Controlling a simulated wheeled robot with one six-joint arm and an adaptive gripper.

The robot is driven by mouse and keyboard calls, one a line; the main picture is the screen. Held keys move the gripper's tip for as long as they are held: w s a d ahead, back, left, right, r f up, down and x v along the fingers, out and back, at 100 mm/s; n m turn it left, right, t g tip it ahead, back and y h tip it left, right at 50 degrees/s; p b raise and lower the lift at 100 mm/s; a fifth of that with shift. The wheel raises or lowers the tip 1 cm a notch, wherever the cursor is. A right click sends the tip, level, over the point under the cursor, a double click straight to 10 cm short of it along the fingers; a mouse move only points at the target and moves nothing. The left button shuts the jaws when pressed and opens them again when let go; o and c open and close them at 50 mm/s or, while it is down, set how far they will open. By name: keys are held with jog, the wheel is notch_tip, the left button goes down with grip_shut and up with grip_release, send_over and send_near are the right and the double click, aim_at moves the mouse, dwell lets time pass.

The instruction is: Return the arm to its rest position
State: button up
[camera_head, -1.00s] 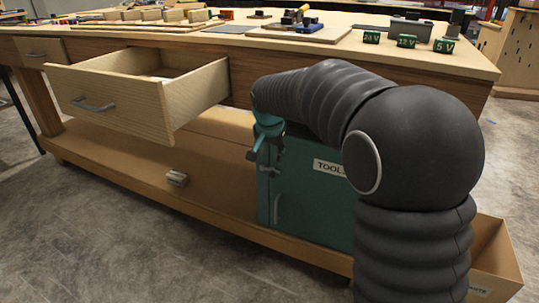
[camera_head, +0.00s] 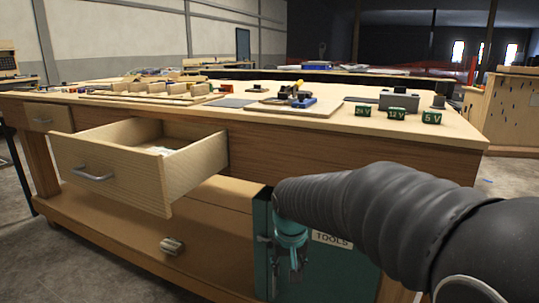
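My arm comes in from the lower right, in a dark ribbed sleeve, and reaches left in front of the workbench (camera_head: 350,152). My gripper (camera_head: 295,272) hangs below the teal wrist, pointing down in front of the teal tool cabinet (camera_head: 340,272). Its fingers are small and dark against the cabinet, so I cannot tell whether they are open or shut. I see nothing clearly held in them. The sleeve hides part of the cabinet and its TOOLS label.
A wooden drawer (camera_head: 120,178) stands pulled out at the left, with something pale inside. A small metallic object (camera_head: 171,245) lies on the lower shelf (camera_head: 120,232). Green voltage blocks (camera_head: 397,113) and a board with parts (camera_head: 280,106) sit on the bench top. Floor shows at right.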

jog(key=s+d+r+t, duration=0.1)
jog(key=s+d, duration=0.2)
jog(key=s, duration=0.4)
jog(key=s+d+r+t, duration=0.1)
jog(key=s+d, duration=0.3)
jog(key=s, duration=0.4)
jog(key=s+d+r+m, duration=0.1)
jog(key=s+d+r, duration=0.1)
jog(key=s+d, duration=0.2)
jog(key=s, duration=0.3)
jog(key=shift+s+r+t, duration=0.2)
jog(key=shift+r+t, duration=0.2)
jog(key=shift+d, duration=0.1)
